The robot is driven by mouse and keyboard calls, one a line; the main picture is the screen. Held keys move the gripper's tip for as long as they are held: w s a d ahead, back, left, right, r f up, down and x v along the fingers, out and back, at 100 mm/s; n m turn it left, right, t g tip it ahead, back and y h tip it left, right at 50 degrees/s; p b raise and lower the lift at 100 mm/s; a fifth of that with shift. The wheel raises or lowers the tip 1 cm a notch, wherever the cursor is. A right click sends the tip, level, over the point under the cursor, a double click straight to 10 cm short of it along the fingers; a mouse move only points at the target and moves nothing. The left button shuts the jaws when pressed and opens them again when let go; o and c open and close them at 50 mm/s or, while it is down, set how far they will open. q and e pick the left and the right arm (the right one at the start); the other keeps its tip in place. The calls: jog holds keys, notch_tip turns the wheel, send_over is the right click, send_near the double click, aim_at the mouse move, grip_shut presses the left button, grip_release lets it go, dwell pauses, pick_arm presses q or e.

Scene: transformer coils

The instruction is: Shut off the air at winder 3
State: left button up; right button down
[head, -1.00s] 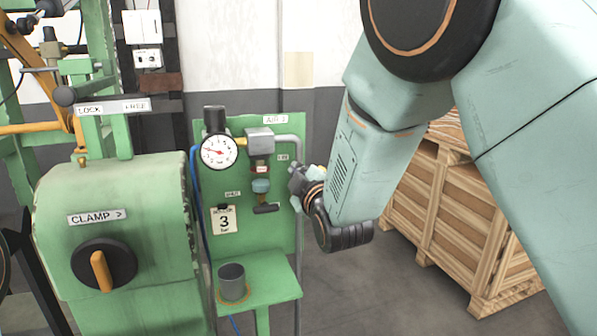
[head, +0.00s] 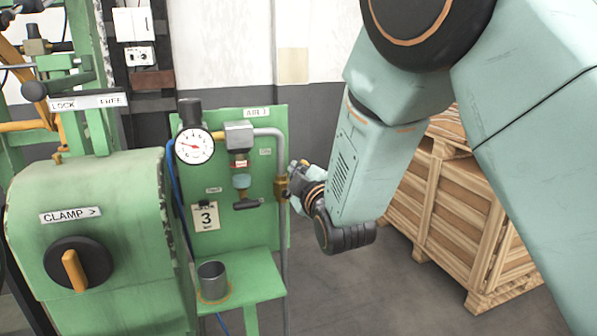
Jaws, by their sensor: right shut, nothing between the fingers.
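A green air panel (head: 215,235) carries a tag with the number 3 (head: 206,217) and an air label (head: 256,113). A round white gauge (head: 195,146) is at its upper left. A grey block (head: 239,134) has a small blue-grey part and a black T-shaped handle (head: 247,204) under it. A grey pipe (head: 284,240) runs down the panel's right side, with a brass fitting (head: 281,188) on it. My right gripper (head: 293,172) is shut and empty, just right of the fitting; I cannot tell whether they touch. My left gripper is not in view.
A green machine housing with a CLAMP knob (head: 76,266) stands at the left. A grey cup (head: 212,277) sits on the green shelf (head: 262,288) below the panel. A wooden crate (head: 435,205) is at the right. Floor between shelf and crate is clear.

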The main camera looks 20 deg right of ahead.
jog(key=d+f+m+b, duration=0.2)
jog(key=d+f+m, duration=0.2)
jog(key=m, duration=0.6)
jog(key=shift+w+d+y, duration=0.2)
jog(key=shift+w+y, duration=0.05)
jog(key=shift+y, duration=0.05)
dwell(0.6)
jog(key=shift+f, duration=0.15)
dwell(0.5)
